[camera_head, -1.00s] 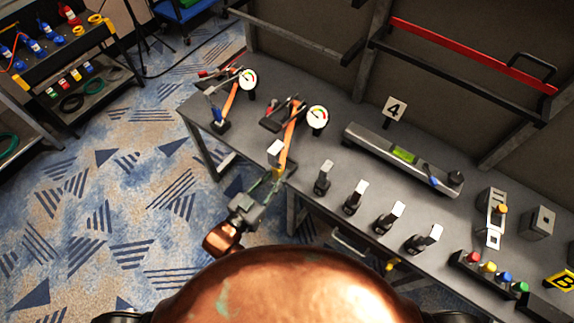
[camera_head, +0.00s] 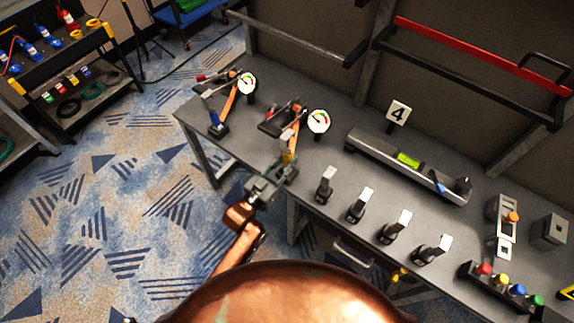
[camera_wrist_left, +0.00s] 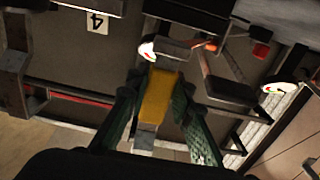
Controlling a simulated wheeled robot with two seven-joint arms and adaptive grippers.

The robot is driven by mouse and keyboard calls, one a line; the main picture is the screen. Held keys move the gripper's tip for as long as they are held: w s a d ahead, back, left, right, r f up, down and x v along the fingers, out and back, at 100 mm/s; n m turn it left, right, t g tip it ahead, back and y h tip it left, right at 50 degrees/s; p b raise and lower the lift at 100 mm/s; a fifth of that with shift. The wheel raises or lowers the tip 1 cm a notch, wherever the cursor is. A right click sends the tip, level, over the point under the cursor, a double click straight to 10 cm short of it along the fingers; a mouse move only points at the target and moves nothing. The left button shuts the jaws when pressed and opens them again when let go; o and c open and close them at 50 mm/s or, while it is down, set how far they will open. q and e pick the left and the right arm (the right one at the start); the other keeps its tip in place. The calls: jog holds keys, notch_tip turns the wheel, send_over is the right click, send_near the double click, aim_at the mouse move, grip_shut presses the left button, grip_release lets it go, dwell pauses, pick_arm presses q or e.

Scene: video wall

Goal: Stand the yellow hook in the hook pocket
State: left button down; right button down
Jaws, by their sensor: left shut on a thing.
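My left gripper (camera_head: 270,182) is shut on the yellow hook (camera_head: 288,158), at the near left part of the grey bench. In the left wrist view the yellow hook (camera_wrist_left: 160,96) sits between the two green fingers (camera_wrist_left: 158,112), with a grey part by its lower end. The head view shows a pale piece above the yellow part. Several small dark holders with pale upright plates, one nearest the gripper (camera_head: 326,186), stand in a row to its right. I cannot tell which holder is the hook pocket. My right gripper is out of view.
Two gauges (camera_head: 318,121) with orange-and-black tools stand beyond the gripper. A long grey tray (camera_head: 400,165) with a green vial lies below the number 4 sign (camera_head: 398,112). A button box (camera_head: 500,284) is at right.

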pick_arm(q)
notch_tip(320, 180, down, 3)
jog(key=shift+r+b, duration=0.1)
jog(key=shift+b, duration=0.2)
jog(key=shift+r, duration=0.1)
jog(key=c, duration=2.1)
grip_release()
jog(key=shift+f, duration=0.2)
jog(key=o, duration=0.4)
